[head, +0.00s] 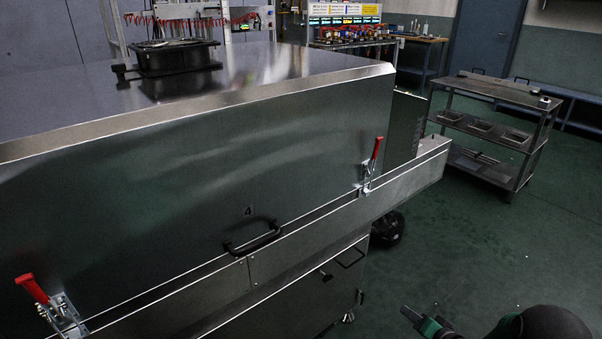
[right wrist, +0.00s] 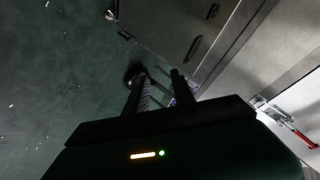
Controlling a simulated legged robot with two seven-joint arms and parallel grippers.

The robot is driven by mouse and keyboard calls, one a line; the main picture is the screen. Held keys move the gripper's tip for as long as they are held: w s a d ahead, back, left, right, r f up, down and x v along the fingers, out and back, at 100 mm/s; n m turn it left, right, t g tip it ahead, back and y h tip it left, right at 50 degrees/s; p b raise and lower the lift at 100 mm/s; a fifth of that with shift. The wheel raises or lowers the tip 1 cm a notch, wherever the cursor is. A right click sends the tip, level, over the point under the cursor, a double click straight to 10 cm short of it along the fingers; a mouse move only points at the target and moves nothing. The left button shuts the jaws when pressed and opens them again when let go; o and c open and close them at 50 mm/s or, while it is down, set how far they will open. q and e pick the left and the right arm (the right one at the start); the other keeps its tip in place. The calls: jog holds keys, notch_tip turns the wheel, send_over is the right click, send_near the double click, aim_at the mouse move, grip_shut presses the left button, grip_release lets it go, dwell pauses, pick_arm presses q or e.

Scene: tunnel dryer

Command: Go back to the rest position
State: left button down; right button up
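The tunnel dryer (head: 200,170) is a large shiny metal cabinet filling the left and middle of the head view. Two toggle clamps with red handles sit on its side, one at the near left (head: 45,305) and one toward the far end (head: 370,165). A black handle (head: 252,237) is between them. My right gripper (head: 411,315) is at the bottom right of the head view, over the floor and apart from the dryer. In the right wrist view its two fingers (right wrist: 158,80) stand apart with nothing seen between them. My left gripper is not in view.
A grey shelf cart (head: 490,125) with trays stands at the right. A black fan unit (head: 170,57) is on top of the dryer. A workbench (head: 415,42) and a blue bench (head: 580,98) are behind. Green floor (head: 450,230) is clear between dryer and cart.

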jog(key=s+a+r+n+g+h+p, duration=0.1)
jog(key=s+a+r+n+g+h, duration=0.3)
jog(key=s, duration=0.9)
jog(key=s+a+r+n+g, duration=0.3)
jog(key=s+a+r+g, duration=0.35)
jog(key=s, duration=0.75)
notch_tip(320, 180, up, 28)
jog(key=a+t+p, duration=0.1)
jog(key=p, duration=2.7)
jog(key=shift+w+a+f+m, duration=0.15)
jog(key=shift+w+a+m, duration=0.15)
jog(key=shift+w+a, duration=0.1)
jog(key=shift+t, duration=0.25)
